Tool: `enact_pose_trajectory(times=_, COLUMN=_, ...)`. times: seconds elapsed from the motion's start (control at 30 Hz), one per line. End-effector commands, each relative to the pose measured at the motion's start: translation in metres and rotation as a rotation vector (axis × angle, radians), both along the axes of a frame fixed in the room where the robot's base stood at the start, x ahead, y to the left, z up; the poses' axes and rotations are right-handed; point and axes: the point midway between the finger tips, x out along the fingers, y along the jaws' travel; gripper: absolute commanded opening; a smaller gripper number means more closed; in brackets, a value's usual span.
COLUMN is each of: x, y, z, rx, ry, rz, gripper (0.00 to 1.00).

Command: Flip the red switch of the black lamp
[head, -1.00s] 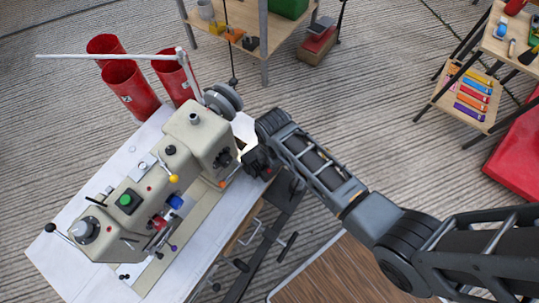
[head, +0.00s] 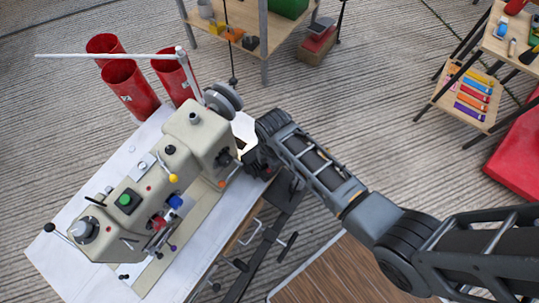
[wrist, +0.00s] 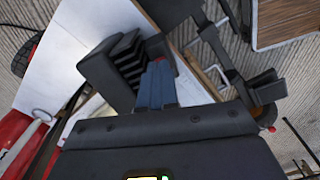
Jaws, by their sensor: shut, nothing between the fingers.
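The black lamp (wrist: 104,76) is a dark block with ribbed fins in the wrist view, over the white table. A small red spot, which looks like its switch (wrist: 160,59), shows at the tips of my fingers. My gripper (wrist: 159,68) is shut and empty, with its fingers beside the finned block. I cannot tell whether they touch the switch. In the head view my gripper (head: 256,164) is at the right end of the sewing machine, and my wrist largely hides the lamp. I cannot tell whether the lamp is lit.
A beige sewing machine (head: 140,190) stands on the white table (head: 62,255), left of my gripper. Red cylinders (head: 130,88) stand behind it. Black levers and a frame (head: 265,235) lie below the table's right edge. A brown wooden top (head: 345,270) lies under my arm.

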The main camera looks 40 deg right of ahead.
Motion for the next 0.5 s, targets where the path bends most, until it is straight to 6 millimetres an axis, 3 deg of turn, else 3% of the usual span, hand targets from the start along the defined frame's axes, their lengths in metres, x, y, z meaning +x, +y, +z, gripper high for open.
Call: enact_pose_trajectory(times=0.5, x=0.0001, y=0.0000, z=-0.0076, rx=0.000, ry=0.000, rz=0.000, gripper=0.00)
